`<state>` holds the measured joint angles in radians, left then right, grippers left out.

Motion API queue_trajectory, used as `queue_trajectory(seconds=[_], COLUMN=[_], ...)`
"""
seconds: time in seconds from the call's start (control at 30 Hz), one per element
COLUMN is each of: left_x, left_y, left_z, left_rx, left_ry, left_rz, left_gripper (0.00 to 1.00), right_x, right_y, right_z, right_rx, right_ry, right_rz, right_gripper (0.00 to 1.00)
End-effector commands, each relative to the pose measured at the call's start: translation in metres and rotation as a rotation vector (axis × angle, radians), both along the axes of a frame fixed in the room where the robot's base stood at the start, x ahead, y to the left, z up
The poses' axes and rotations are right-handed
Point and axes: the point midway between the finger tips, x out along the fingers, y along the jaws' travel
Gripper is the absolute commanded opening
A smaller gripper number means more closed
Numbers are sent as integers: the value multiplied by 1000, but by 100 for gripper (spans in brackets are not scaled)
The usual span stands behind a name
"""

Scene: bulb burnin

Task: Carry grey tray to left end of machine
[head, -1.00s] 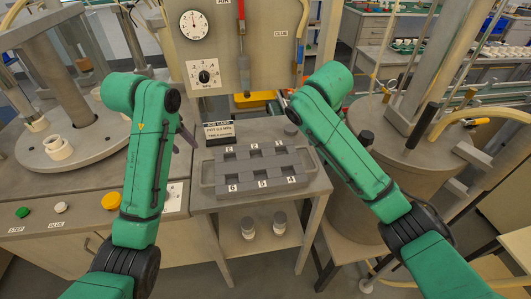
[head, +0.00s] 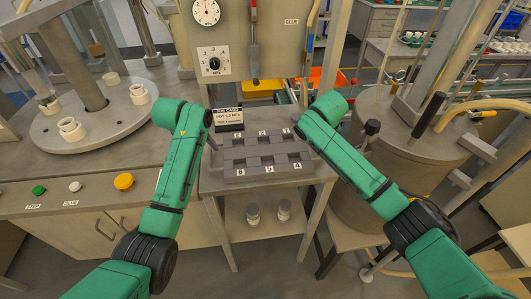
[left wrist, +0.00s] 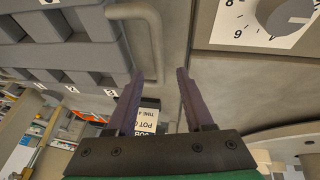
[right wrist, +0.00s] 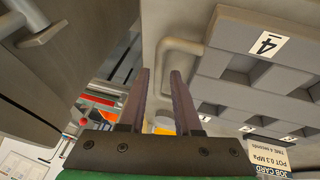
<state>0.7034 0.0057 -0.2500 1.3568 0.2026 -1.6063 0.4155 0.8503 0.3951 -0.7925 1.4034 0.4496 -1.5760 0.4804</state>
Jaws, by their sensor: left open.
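The grey tray (head: 230,172), with two rows of square pockets and numbered labels, lies on a small stand in the middle of the head view. It has a loop handle at each end. My left gripper (head: 212,143) is open and empty by the tray's left end. In the left wrist view, the left handle (left wrist: 152,40) lies ahead of the open fingers (left wrist: 156,75). In the right wrist view, the right handle (right wrist: 172,60) lies just beyond the parted, empty fingers of my right gripper (right wrist: 160,72). In the head view my right arm mostly hides that gripper.
A job card (head: 228,116) stands behind the tray. A panel with a gauge (head: 206,12) and dial (head: 214,63) rises behind it. The bench at left has green, white and yellow buttons (head: 123,181) and a round turntable (head: 95,125). A large drum (head: 365,200) stands at right.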

Motion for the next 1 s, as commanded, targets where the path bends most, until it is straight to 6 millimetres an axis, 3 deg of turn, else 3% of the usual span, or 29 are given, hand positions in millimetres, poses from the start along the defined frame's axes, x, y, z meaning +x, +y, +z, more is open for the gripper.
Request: queue_trajectory(seconds=[0.2,0.47,0.53,0.6,1.0], left_x=[8,9,9,9,9], left_y=[-3,-3,-3,-3,-3], left_z=[-19,-20,-20,-20,-20], left_rx=[0,0,0,0,0], left_ry=[0,-1,-1,-1,-1], left_rz=[-1,0,0,0,0], left_gripper=[52,52,25,0,0], right_x=[8,9,9,9,9], right_y=[-3,-3,-3,-3,-3], right_z=[-19,-20,-20,-20,-20], right_rx=[0,1,1,1,1], right_ry=[0,-1,-1,-1,-1], right_rz=[0,1,1,1,1], right_gripper=[32,32,5,0,0])
